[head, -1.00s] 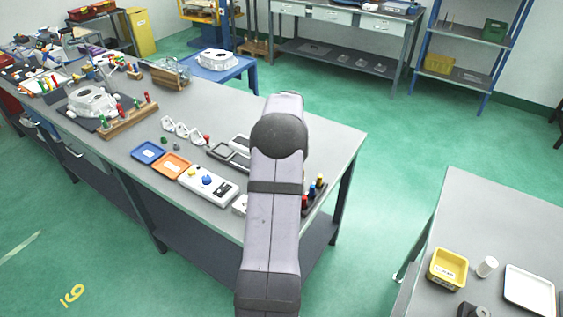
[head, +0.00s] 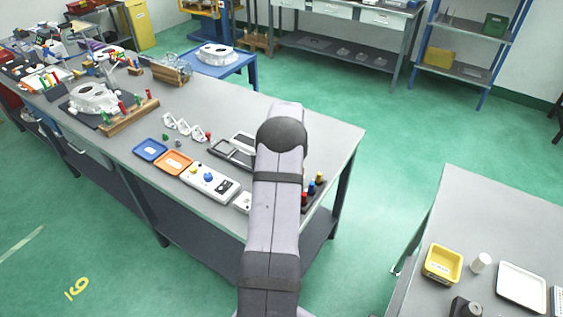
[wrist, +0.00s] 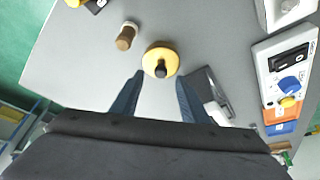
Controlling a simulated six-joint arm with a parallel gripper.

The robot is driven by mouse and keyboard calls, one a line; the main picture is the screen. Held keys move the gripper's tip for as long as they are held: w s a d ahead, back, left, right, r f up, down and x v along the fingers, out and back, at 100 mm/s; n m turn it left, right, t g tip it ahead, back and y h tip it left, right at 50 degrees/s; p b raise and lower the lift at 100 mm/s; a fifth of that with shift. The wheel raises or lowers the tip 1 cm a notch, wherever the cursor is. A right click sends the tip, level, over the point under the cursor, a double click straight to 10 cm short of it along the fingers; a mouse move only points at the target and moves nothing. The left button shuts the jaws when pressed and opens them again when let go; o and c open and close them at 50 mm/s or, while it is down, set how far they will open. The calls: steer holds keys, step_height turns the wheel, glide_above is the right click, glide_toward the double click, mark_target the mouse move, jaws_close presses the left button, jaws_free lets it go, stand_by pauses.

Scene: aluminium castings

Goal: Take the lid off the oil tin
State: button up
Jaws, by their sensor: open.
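I cannot tell the height between the fingertips and the knob. In the head view my arm hides the gripper and this spot.
A brown and white cylinder (wrist: 127,36) stands left of the tin. A grey frame (wrist: 207,91) lies close to the right finger. Further right is a control box (wrist: 284,62) with orange (wrist: 278,114) and blue (wrist: 277,129) trays. Bare bench lies left of the gripper.

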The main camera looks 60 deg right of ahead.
steer(key=shift+p+x, duration=0.35)
steer(key=shift+x, duration=0.95)
jaws_close()
